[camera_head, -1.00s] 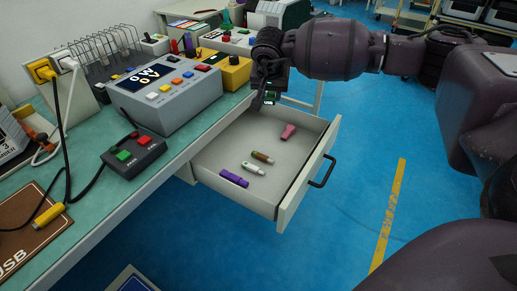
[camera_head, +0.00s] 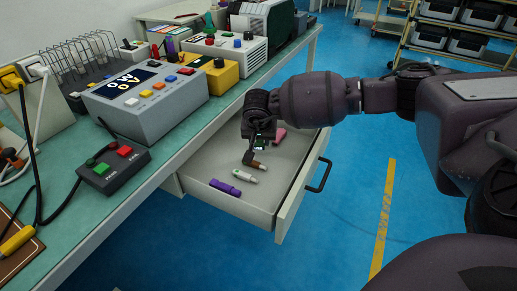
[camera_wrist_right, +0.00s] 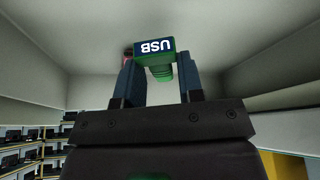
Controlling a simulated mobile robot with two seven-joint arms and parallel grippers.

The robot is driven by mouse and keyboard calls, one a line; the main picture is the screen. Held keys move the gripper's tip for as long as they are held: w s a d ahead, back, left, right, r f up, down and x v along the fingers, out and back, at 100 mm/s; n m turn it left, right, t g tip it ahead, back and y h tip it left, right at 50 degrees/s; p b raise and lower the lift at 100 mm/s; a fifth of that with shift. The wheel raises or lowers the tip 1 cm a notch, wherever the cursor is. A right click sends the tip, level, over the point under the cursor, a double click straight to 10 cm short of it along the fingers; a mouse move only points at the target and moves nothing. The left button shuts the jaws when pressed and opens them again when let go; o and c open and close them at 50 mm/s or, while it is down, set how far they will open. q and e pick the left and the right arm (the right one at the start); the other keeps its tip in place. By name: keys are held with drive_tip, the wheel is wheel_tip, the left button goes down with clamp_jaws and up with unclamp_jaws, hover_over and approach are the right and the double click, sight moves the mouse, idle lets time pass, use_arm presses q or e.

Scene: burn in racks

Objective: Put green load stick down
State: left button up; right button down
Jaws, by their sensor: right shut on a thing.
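My right gripper (camera_head: 254,150) is inside the open drawer (camera_head: 291,205), low over its floor. In the right wrist view, the gripper (camera_wrist_right: 157,66) is shut on a green stick (camera_wrist_right: 160,72), whose end carries a "USB" label. In the head view the green stick (camera_head: 260,144) is mostly hidden by the gripper. I cannot tell whether it touches the drawer floor. My left gripper is not in view.
In the drawer lie a pink stick (camera_head: 279,135), a brown stick (camera_head: 259,165), a white stick (camera_head: 245,176) and a purple stick (camera_head: 225,187). The bench (camera_head: 115,207) carries a grey meter box (camera_head: 148,108) and a button box (camera_head: 113,166). The drawer's front right floor is clear.

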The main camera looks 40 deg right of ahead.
sight(259, 144)
wheel_tip(259, 144, down, 4)
drive_tip(key=shift+r+b, duration=0.1)
drive_tip(key=shift+b, duration=0.25)
drive_tip(key=shift+f, duration=0.2)
drive_tip(key=shift+r, duration=0.15)
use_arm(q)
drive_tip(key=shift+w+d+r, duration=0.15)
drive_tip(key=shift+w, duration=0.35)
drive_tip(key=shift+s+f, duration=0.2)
use_arm(e)
drive_tip(key=shift+f, duration=0.4)
